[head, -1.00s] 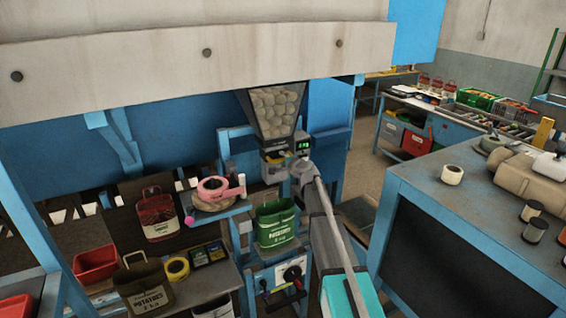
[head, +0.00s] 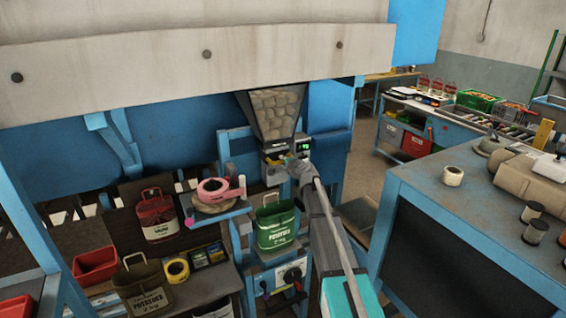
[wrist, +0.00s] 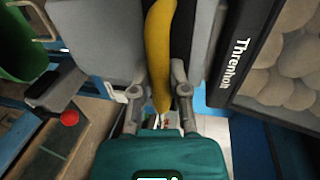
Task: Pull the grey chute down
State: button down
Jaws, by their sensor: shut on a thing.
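The grey chute (wrist: 95,40) appears as a grey body beside a yellow bar (wrist: 160,50) in the wrist view, under the hopper's side. My gripper (wrist: 160,95) is shut on the yellow bar, which runs up between its fingers. In the head view my gripper (head: 290,163) is at the small yellow and grey unit just below the hopper (head: 273,115). My arm hides part of that unit, so the chute's full outline cannot be told there. The hopper is full of potatoes and also shows in the wrist view (wrist: 285,105), labelled "Threnholt".
A green potato sack (head: 277,233) stands open below the unit. A pink tape roll (head: 213,189) sits on a shelf to its left. A red sack (head: 156,218) and an olive sack (head: 143,290) stand further left. A blue-framed bench (head: 430,190) is close on the right.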

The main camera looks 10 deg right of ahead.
jog(key=shift+f, duration=0.1)
notch_tip(320, 180, down, 16)
jog(key=b, duration=1.6)
jog(key=shift+s, duration=0.15)
jog(key=shift+f, duration=0.1)
jog(key=c, duration=0.7)
grip_release()
jog(key=shift+f, duration=0.15)
jog(key=shift+o, duration=0.5)
jog(key=f+v, duration=0.2)
jog(key=v, duration=1)
jog(key=shift+s+d, duration=0.2)
jog(key=shift+s, duration=0.35)
